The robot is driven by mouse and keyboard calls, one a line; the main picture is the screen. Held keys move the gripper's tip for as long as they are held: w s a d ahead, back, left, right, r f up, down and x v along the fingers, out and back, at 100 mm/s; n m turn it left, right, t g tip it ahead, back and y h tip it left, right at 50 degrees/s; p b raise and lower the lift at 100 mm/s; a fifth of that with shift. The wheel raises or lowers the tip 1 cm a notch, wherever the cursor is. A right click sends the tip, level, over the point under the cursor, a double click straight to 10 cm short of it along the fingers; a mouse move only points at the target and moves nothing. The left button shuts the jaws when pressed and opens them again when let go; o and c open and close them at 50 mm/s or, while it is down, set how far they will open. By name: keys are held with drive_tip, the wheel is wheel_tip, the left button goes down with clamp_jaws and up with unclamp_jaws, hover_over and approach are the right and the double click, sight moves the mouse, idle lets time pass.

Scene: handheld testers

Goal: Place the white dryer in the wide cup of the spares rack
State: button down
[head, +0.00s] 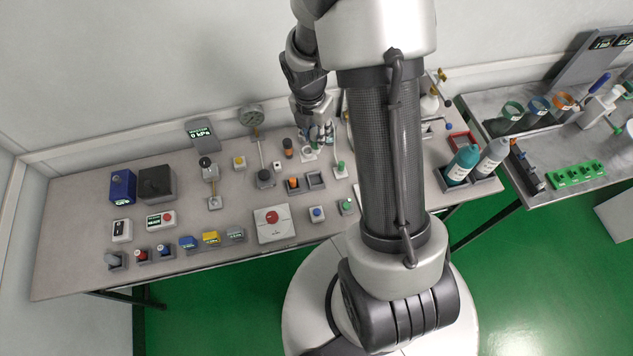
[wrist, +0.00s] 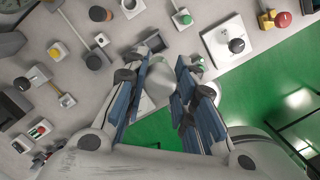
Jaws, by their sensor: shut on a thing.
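My gripper (head: 318,132) is above the back middle of the grey bench, partly behind my arm in the head view. In the wrist view my gripper (wrist: 165,88) has its blue-padded fingers closed around a pale rounded thing, which looks like the white dryer (wrist: 158,82). The fingers cover part of it, and its lower end is hard to make out. I cannot tell for sure which fixture is the spares rack. Round holders with green (head: 513,109), blue (head: 539,104) and orange (head: 563,100) rims stand on the right-hand bench.
A green rack (head: 577,174) lies on the right bench.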

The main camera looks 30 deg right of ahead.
drive_tip(key=shift+w+f+b, duration=0.15)
drive_tip(key=shift+f+b, duration=4.15)
drive_tip(key=shift+f, duration=5)
drive_tip(key=shift+f, duration=0.2)
drive_tip(key=c, duration=1.3)
unclamp_jaws()
drive_tip(key=shift+r, duration=0.1)
